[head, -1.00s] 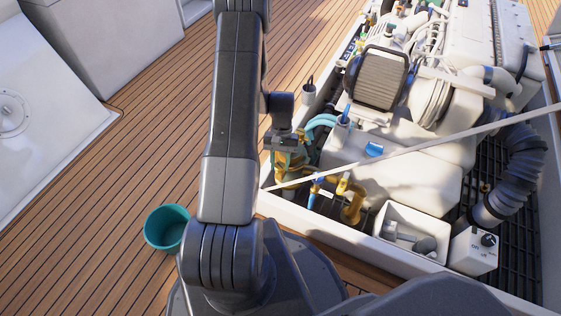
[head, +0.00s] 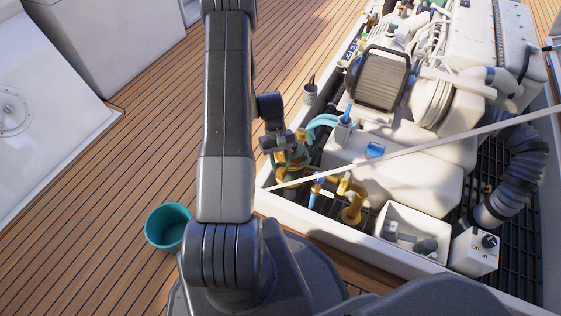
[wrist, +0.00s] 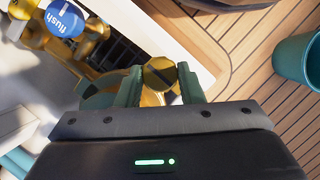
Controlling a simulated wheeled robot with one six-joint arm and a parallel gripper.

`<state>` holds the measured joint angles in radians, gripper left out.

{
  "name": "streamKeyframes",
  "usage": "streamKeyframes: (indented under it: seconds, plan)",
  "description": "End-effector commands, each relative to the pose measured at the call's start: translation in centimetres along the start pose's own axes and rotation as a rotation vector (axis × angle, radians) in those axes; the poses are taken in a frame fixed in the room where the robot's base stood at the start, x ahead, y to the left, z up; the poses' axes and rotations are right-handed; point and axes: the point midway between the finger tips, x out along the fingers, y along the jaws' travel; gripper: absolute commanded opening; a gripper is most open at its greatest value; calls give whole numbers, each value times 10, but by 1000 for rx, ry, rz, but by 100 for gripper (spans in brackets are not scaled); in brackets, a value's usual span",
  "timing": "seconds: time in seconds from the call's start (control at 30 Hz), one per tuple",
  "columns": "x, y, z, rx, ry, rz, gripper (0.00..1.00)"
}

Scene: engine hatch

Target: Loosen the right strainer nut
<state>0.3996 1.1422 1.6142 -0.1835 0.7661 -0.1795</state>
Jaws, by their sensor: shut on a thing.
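The brass strainer (head: 298,160) stands in the near left corner of the engine hatch in the head view, partly covered by my gripper (head: 280,148). In the wrist view a round brass nut (wrist: 160,73) with a dark slot across its top sits between the two teal fingers of my gripper (wrist: 160,85). The fingers are shut on it, one on each side. Below it, the rest of the strainer is mostly hidden by the fingers and gripper body. I cannot see a second strainer nut clearly.
A blue handle marked "flush" (wrist: 65,17) is on brass pipework beside the strainer. A pale rod (head: 400,151) crosses above the hatch. A white bin (head: 412,220) is inside the hatch's near edge. A teal bucket (head: 168,227) stands on open deck at left.

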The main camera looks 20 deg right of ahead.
Motion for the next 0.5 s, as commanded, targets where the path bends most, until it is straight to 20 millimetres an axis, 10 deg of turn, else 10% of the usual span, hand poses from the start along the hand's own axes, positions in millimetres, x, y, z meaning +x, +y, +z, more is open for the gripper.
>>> streamKeyframes:
  seconds: [0.23,0.27,0.37,0.5]
  plan:
    - [0,0,-1,-1,2,1,11]
    - [0,0,-1,-1,2,1,36]
    - [0,0,-1,-1,1,1,56]
    - [0,0,0,0,1,0,56]
